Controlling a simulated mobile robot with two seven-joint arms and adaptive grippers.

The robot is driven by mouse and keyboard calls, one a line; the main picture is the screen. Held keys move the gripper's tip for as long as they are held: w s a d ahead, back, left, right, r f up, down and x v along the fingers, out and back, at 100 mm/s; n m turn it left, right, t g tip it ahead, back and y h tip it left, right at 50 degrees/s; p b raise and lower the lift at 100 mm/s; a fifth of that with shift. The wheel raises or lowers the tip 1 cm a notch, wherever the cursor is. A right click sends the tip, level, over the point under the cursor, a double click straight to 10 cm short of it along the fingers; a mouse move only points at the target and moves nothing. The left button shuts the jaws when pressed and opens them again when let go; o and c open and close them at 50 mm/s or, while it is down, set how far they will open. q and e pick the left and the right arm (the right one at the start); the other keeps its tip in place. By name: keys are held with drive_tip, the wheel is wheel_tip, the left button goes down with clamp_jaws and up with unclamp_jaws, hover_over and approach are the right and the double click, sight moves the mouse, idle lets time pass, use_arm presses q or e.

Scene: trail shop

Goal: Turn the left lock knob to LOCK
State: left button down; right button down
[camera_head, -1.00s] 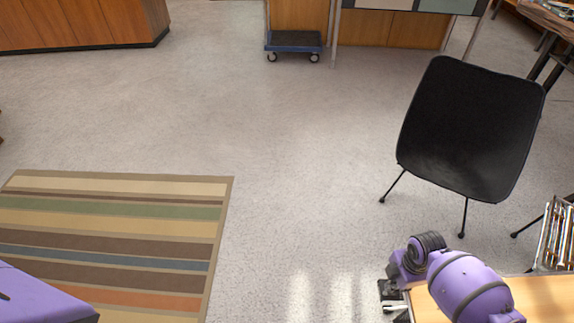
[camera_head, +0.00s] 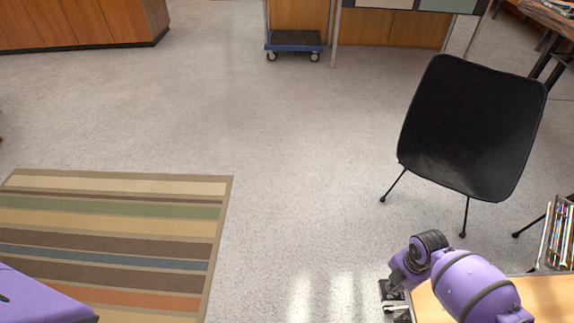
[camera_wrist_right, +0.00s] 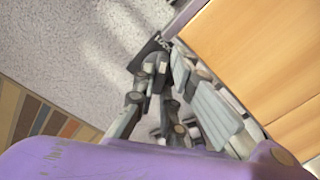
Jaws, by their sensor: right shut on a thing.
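My right gripper (camera_head: 392,302) is at the left edge of a light wooden top, at the bottom right of the head view. In the right wrist view its fingers (camera_wrist_right: 158,74) are closed around a small grey knob (camera_wrist_right: 156,64), which they largely hide. A dark plate (camera_wrist_right: 147,50) with white marks lies behind the knob, beside the wooden edge. The marks are too small and blurred to read, so I cannot tell which way the knob points. My left gripper is out of view.
The wooden top (camera_head: 548,294) has a wire rack (camera_head: 557,235) at its right. A black chair (camera_head: 470,125) stands beyond it. A striped rug (camera_head: 110,235) lies at left. A blue trolley (camera_head: 293,41) stands far back. The middle floor is clear.

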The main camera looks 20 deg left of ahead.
drive_tip(key=c, duration=1.8)
unclamp_jaws()
